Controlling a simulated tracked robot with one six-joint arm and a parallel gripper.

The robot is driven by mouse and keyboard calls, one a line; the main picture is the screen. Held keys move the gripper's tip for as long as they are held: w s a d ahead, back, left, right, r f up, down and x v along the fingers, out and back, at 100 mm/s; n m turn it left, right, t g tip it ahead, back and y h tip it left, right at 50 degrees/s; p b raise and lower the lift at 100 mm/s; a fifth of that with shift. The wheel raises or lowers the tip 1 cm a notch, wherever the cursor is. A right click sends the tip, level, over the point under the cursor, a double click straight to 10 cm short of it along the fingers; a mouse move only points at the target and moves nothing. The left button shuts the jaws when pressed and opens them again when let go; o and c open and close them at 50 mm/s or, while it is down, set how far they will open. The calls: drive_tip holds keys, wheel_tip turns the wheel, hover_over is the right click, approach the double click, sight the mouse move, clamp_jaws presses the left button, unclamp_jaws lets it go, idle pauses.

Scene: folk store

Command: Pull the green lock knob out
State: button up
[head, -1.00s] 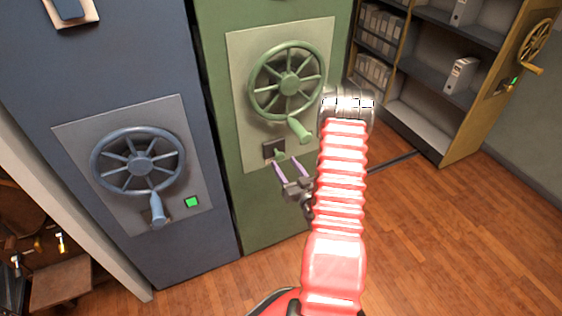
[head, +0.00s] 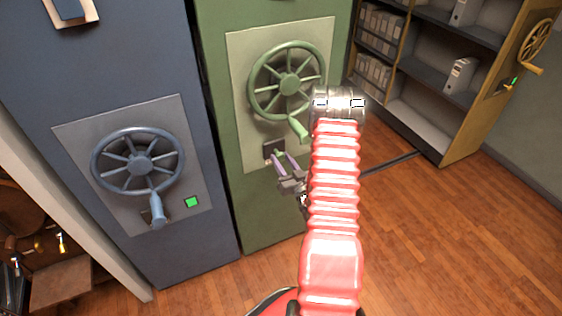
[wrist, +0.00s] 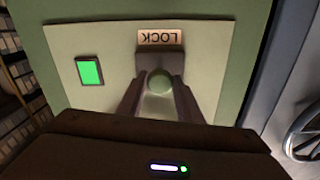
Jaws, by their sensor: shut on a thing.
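The green lock knob (wrist: 160,81) is a small round knob in front of a dark mount below an upside-down LOCK label (wrist: 160,37) in the wrist view. My gripper (wrist: 158,88) has one finger on each side of the knob and is shut on it. In the head view my gripper (head: 281,160) reaches to the dark lock mount (head: 273,150) on the green cabinet, and its fingers mostly hide the knob. How far the knob stands out from its mount is hard to tell.
The green handwheel (head: 289,84) with its handle is just above my gripper. A lit green square (wrist: 89,70) is beside the lock. A blue cabinet (head: 215,240) with a blue handwheel (head: 140,163) stands to the left. Shelves (head: 430,125) and open wooden floor are to the right.

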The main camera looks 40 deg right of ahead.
sight(281, 159)
clamp_jaws()
drive_tip(key=shift+v, duration=1.7)
drive_tip(key=o, duration=0.7)
unclamp_jaws()
drive_tip(key=v, duration=1.4)
